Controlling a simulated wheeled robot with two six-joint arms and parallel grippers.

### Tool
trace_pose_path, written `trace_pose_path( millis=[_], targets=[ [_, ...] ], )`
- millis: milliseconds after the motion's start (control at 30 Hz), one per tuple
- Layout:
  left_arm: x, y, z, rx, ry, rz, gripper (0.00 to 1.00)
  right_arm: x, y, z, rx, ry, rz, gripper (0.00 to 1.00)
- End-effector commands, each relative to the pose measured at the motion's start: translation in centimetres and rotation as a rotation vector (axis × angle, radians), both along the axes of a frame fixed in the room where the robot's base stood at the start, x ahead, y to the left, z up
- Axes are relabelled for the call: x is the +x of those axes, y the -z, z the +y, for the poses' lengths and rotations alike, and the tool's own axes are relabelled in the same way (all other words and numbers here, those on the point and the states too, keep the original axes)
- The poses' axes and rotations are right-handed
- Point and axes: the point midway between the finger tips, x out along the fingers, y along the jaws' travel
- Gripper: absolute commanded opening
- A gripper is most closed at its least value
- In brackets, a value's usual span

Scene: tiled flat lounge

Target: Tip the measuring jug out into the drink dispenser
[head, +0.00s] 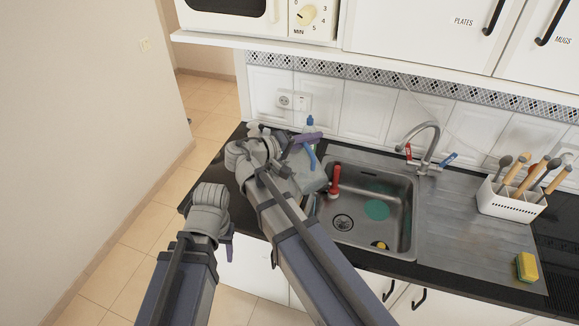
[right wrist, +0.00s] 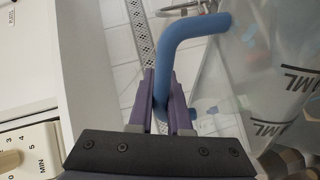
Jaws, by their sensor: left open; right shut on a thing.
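The measuring jug (right wrist: 285,88) is clear, with dark ML markings and a blue handle (right wrist: 200,28). My right gripper (right wrist: 162,88) is shut on that handle in the right wrist view. In the head view the right gripper (head: 305,138) is at the sink's left back corner, and the jug (head: 312,177) is below it, partly hidden by my right arm. I cannot tell what the jug holds. My left gripper (head: 229,246) is low in front of the counter's left end, empty and open. I cannot make out the drink dispenser; my right arm covers much of the left counter.
A steel sink (head: 385,235) holds a red-handled brush (head: 334,180) and a green round thing (head: 376,209). A tap (head: 430,150) stands behind it. A utensil holder (head: 510,203) and yellow sponge (head: 526,266) are at right. A microwave (head: 262,22) overhangs the left counter.

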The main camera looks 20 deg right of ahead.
Motion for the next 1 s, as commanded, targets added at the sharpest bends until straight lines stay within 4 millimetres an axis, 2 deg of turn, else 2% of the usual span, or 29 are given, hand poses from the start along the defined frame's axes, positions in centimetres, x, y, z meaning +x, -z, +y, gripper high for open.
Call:
trace_pose_path(
  millis=[1000],
  targets=[
    [0.00,-0.25,-0.01,0.000,0.000,0.000,0.53,0.42,-0.23,-0.22,-0.006,0.000,0.027,0.00]
  ],
)
